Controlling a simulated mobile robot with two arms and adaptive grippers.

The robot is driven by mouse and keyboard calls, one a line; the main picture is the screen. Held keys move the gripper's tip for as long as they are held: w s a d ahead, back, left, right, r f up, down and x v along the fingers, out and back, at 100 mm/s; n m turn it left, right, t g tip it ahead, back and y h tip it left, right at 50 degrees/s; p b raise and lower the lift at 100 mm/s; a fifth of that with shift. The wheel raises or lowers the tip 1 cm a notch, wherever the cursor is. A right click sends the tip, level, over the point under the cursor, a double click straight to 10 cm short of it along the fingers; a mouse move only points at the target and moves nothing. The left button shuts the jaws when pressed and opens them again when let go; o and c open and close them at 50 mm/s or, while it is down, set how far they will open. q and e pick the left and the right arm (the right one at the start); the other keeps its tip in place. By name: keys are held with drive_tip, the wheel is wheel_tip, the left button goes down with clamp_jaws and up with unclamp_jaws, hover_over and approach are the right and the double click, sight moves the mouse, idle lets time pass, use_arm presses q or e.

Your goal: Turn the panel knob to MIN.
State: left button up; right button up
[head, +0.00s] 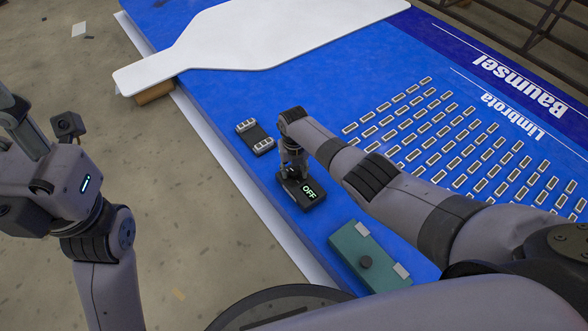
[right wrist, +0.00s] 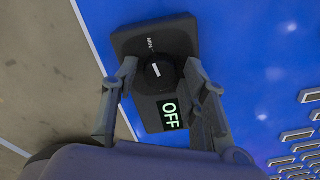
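The black panel (head: 312,197) lies on the blue surface, its display lit with "OFF". In the right wrist view the panel (right wrist: 182,38) has a round black knob (right wrist: 165,82) with a short white mark. A small label, apparently "MIN", is printed beside the knob, and the white mark points roughly towards it. My right gripper (head: 289,168) is over the panel. In the right wrist view its fingers (right wrist: 160,70) stand apart on either side of the knob, with small gaps showing. My left gripper (head: 22,128) is at the left edge, away from the panel; its fingers are unclear.
A small black block with pale strips (head: 255,137) lies beyond the panel. A green box with a dark knob (head: 352,243) is nearer me. A large white board (head: 270,38) lies at the far end. Rows of small plates (head: 440,130) fill the right side of the blue surface (head: 235,180).

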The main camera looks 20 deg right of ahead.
sight(294, 171)
drive_tip(key=shift+o, duration=0.5)
drive_tip(key=shift+r, duration=0.1)
drive_tip(key=shift+w+r, duration=0.1)
drive_tip(key=shift+r, duration=0.5)
wheel_tip(294, 171, up, 11)
drive_tip(key=shift+f, duration=0.2)
